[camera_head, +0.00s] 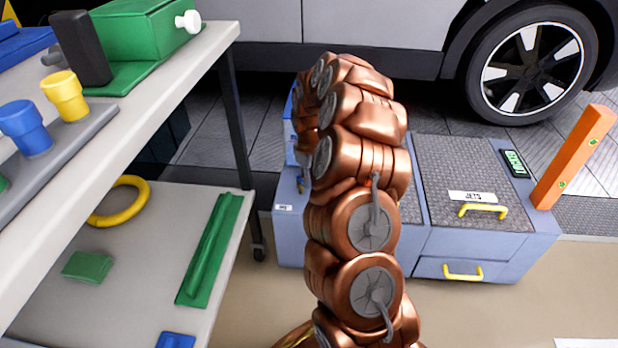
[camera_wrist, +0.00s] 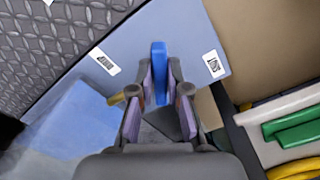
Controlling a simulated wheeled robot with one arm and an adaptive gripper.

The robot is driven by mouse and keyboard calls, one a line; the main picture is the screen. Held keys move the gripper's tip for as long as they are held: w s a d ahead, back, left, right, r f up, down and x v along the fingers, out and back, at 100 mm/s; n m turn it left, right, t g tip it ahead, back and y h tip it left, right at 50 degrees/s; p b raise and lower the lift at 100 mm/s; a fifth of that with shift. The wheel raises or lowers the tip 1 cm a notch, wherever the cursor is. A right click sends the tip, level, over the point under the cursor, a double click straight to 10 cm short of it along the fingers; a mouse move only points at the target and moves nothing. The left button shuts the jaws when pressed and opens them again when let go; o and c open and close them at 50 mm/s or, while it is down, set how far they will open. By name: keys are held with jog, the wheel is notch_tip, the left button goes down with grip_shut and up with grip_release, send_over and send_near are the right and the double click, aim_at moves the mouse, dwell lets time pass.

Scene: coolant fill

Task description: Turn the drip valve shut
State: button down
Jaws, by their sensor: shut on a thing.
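A blue upright piece (camera_wrist: 158,70), which looks like the drip valve's handle, is in the middle of the wrist view. My gripper (camera_wrist: 159,82) has its two fingers on either side of it and is shut on it. A small yellow part (camera_wrist: 117,97) shows just left of the fingers. The valve's body is hidden behind the fingers, so I cannot tell how far it is turned. In the head view my copper-coloured arm covers the gripper and the valve.
A grey-blue cabinet (camera_head: 470,243) with a "JETS" lid (camera_head: 465,165) and yellow handles stands right of my arm. An orange post (camera_head: 574,158) rises at its right end. A workbench (camera_head: 215,50) with a lower shelf (camera_head: 150,235) is at the left. A car wheel (camera_head: 528,65) is behind.

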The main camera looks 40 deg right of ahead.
jog(key=m+p, duration=0.2)
jog(key=p, duration=0.1)
jog(key=shift+s+a+r+m, duration=0.15)
jog(key=shift+a+r+m, duration=0.15)
jog(key=shift+a+m, duration=0.1)
jog(key=m+p, duration=0.1)
jog(key=a+m+p, duration=0.1)
jog(key=p, duration=0.1)
jog(key=shift+m, duration=0.4)
jog(key=m+p, duration=0.3)
jog(key=shift+a+f, duration=0.1)
jog(key=shift+a, duration=0.3)
jog(key=shift+w+a+f+m+p, duration=0.1)
jog(key=shift+w+a+m+p, duration=0.15)
jog(key=shift+m+p, duration=0.4)
jog(key=shift+w+a+f+m+p, duration=0.1)
jog(key=shift+w+m+p, duration=0.2)
jog(key=shift+m, duration=0.55)
jog(key=shift+a, duration=0.1)
jog(key=c, duration=1.1)
grip_release()
jog(key=shift+c, duration=0.2)
jog(key=shift+r, duration=0.2)
